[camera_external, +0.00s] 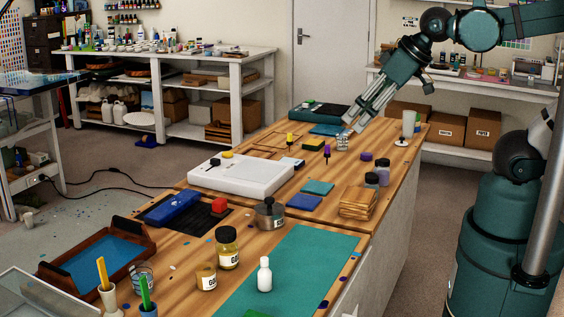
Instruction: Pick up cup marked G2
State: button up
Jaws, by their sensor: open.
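My gripper (352,124) reaches down over the far end of the wooden workbench (262,150), its fingers apart. A small clear cup (342,143) stands on the bench just below and left of the fingertips; I cannot tell if they touch it. A squat tan cup (207,277) with a white label stands at the near end, far from my gripper. A yellow-filled jar (227,247) and a grey metal pot (270,213) beyond it also bear labels. The lettering is too small to read surely, so I cannot tell which vessel is marked G2.
A white slab (240,174) and a stack of wooden squares (357,203) lie mid-bench. A white bottle (265,274) stands on the teal mat (310,255). Small jars (383,174) stand near the right edge. A white stand (408,125) is right of my gripper.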

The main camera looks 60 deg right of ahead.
jog(key=w+d+f+m+g+h+b, duration=0.15)
jog(key=w+d+m, duration=0.45)
jog(key=w+d, duration=0.6)
jog(key=w+d+f+m+g+h+b, duration=0.1)
jog(key=w+d+m+g, duration=0.3)
jog(key=w+d, duration=0.8)
jog(key=d+f+m, duration=0.3)
jog(key=d+f, duration=0.3)
jog(key=d, duration=0.5)
jog(key=d+f+m+g, duration=0.1)
jog(key=d+f+m, duration=0.2)
jog(key=d, duration=0.9)
jog(key=d+f+m+g+b, duration=0.1)
jog(key=d+f+m, duration=0.3)
jog(key=d+f, duration=0.5)
jog(key=shift+w+d+f+h, duration=0.15)
jog(key=shift+d+f, duration=0.05)
jog(key=shift+d, duration=0.4)
jog(key=shift+w+d+f+h, duration=0.1)
jog(key=shift+d+f, duration=0.1)
jog(key=shift+d, duration=0.35)
jog(key=shift+s+d+f, duration=0.1)
jog(key=shift+d+f, duration=0.2)
